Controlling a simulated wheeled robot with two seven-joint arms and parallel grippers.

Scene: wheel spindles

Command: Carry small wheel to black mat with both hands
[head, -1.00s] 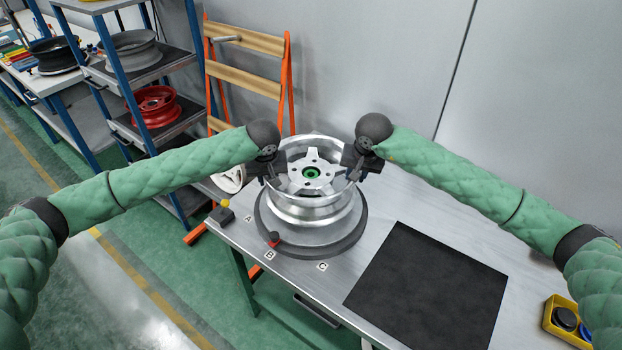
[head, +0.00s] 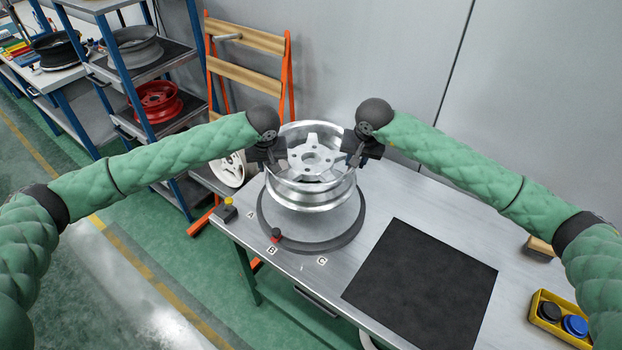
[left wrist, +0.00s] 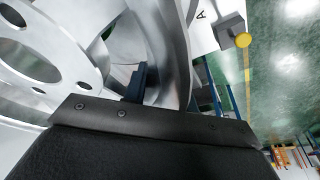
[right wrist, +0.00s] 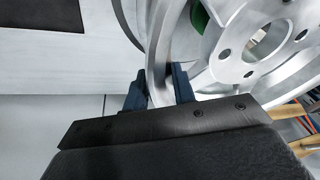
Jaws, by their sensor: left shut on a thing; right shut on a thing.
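The small wheel (head: 310,195) is silver with spokes and faces up. It hangs between my two grippers, raised above a round grey stand with a dark rim (head: 352,232). My left gripper (head: 281,154) is shut on the left side of its rim, and my right gripper (head: 347,152) on the right side. In the right wrist view the rim runs between the fingers (right wrist: 160,86). In the left wrist view one finger (left wrist: 136,84) shows at the rim; the other is hidden. The black mat (head: 420,285) lies empty at the right on the table.
The metal table (head: 395,200) is bare between stand and mat. A red button (head: 276,234) and a yellow-topped button box (head: 227,208) are near the left edge. A yellow tray (head: 556,316) is at the right. A white wheel (head: 230,170) and a shelf with wheels (head: 158,100) are behind left.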

